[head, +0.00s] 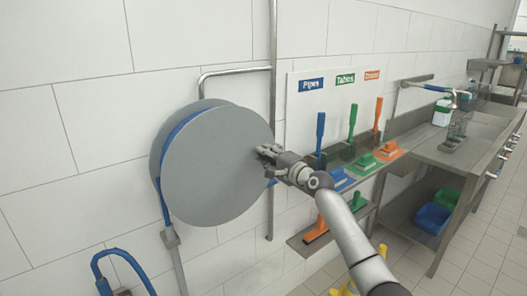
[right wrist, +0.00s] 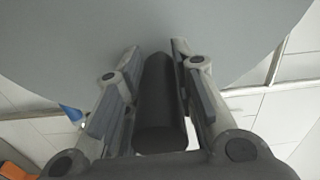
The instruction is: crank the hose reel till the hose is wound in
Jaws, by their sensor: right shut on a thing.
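The hose reel (head: 212,165) is a large grey disc on the white tiled wall, with blue hose (head: 165,205) showing at its left edge and running down. My right gripper (head: 268,152) is at the right part of the disc's face. In the right wrist view, its two fingers (right wrist: 158,95) stand on either side of a dark cylindrical crank handle (right wrist: 160,105) that sticks out from the grey disc. The gripper is shut on this handle. In the head view the gripper hides the handle. My left gripper is not in view.
Blue, green and orange brushes (head: 350,130) hang on a wall board right of the reel, above a shelf. A steel sink counter (head: 430,150) with bottles stands further right. A blue hose loop (head: 120,262) is at the lower left. A vertical pipe (head: 272,60) runs behind my gripper.

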